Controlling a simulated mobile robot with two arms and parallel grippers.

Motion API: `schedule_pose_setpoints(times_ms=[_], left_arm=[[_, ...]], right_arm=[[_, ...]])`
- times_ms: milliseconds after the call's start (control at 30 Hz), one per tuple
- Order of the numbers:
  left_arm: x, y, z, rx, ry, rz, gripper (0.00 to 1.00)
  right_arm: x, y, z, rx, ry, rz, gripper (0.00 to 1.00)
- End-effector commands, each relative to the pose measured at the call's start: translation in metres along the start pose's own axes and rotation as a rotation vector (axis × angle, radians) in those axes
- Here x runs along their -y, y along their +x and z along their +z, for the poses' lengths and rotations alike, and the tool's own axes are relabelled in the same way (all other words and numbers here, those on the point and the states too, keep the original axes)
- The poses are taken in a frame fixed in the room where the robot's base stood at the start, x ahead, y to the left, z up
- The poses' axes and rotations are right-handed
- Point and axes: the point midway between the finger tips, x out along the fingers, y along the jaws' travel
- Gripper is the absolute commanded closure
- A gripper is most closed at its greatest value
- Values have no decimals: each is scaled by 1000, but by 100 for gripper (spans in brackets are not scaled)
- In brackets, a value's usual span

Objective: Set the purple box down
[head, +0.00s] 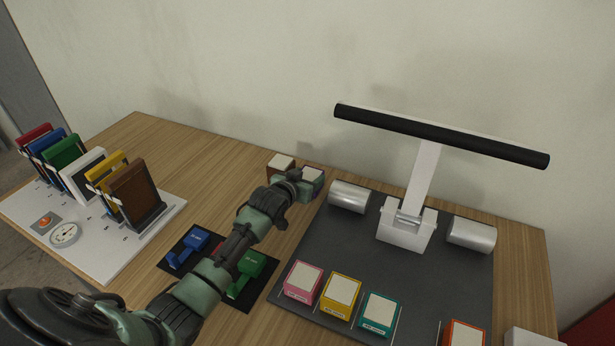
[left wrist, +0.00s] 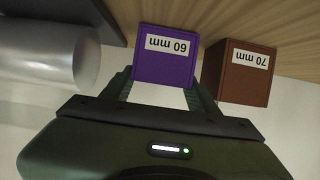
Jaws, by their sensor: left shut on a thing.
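The purple box (left wrist: 165,68) with a white "60 mm" label is between the fingers of my left gripper (left wrist: 165,88) in the left wrist view. My left gripper is shut on it. In the head view, my left gripper (head: 304,182) is at the back of the table, and the purple box (head: 313,170) is mostly hidden behind it. A brown box (left wrist: 243,72) labelled "70 mm" stands close beside the purple one; it also shows in the head view (head: 278,166). I cannot tell whether the purple box touches the table. My right gripper is not in view.
A dark machine board (head: 330,240) with silver cylinders (head: 349,196) and a black-topped post (head: 420,180) lies just right of the gripper. Pink (head: 303,281), yellow (head: 341,294) and teal (head: 379,312) boxes sit along its front. Wood is bare left of the brown box.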

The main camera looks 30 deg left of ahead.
Motion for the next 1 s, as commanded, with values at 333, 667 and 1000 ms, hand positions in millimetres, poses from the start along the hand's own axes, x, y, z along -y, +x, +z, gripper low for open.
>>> schedule_pose_setpoints(times_ms=[333,667,1000], left_arm=[[0,1,2,0,0,0,19],[0,-6,0,0,0,0,19],[0,-68,1,1,1,1,19]], right_arm=[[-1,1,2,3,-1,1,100],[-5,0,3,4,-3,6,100],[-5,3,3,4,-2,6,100]])
